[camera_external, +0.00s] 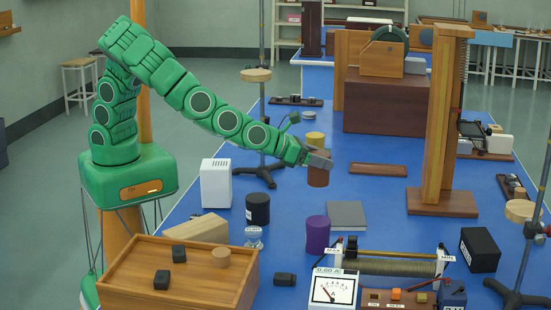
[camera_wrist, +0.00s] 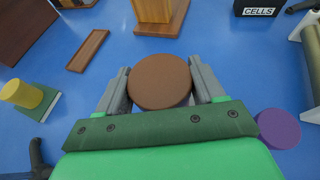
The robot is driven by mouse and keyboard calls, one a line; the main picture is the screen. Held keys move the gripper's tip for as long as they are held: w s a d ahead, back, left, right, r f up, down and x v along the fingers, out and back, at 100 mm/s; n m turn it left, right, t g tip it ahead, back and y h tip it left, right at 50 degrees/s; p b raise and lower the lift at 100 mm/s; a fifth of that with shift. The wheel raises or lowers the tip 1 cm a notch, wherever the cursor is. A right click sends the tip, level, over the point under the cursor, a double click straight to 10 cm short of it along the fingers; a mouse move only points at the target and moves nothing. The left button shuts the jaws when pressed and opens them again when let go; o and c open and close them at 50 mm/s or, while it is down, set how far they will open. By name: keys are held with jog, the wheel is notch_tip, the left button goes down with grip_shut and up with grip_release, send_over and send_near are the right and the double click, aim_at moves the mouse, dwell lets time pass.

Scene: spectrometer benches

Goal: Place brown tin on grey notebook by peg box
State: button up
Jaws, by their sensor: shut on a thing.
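My gripper (camera_external: 318,160) is shut on the brown tin (camera_external: 318,176) and holds it upright above the blue bench. In the wrist view the tin's round brown top (camera_wrist: 160,82) sits between the two grey fingers. The grey notebook (camera_external: 346,214) lies flat on the bench, below and to the right of the held tin in the external view, with its top bare. I cannot pick it out in the wrist view. I cannot tell for sure which item is the peg box; a small brown box with coloured pieces (camera_external: 397,299) stands at the front.
A purple tin (camera_external: 317,233) stands left of the notebook, and a black tin (camera_external: 257,208) is farther left. A yellow tin (camera_wrist: 22,93) stands on a flat thing. A brown board (camera_external: 378,170), wooden post (camera_external: 441,115) and wire-wound coil (camera_external: 390,267) stand nearby.

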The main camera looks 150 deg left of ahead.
jog(key=shift+w+a+f, duration=0.4)
jog(key=shift+w+f, duration=0.35)
jog(key=shift+f, duration=0.75)
jog(key=shift+w+a+f, duration=0.45)
jog(key=shift+w+f, duration=0.35)
jog(key=shift+f, duration=0.7)
jog(key=shift+w+a+f, duration=0.4)
jog(key=shift+w+f, duration=0.35)
jog(key=shift+f, duration=0.75)
jog(key=shift+f, duration=0.1)
jog(key=o, duration=1.1)
jog(key=shift+s+d+r, duration=0.15)
jog(key=shift+d+r, duration=0.15)
jog(key=shift+d, duration=0.05)
jog(key=v, duration=1.1)
jog(key=shift+s, duration=0.1)
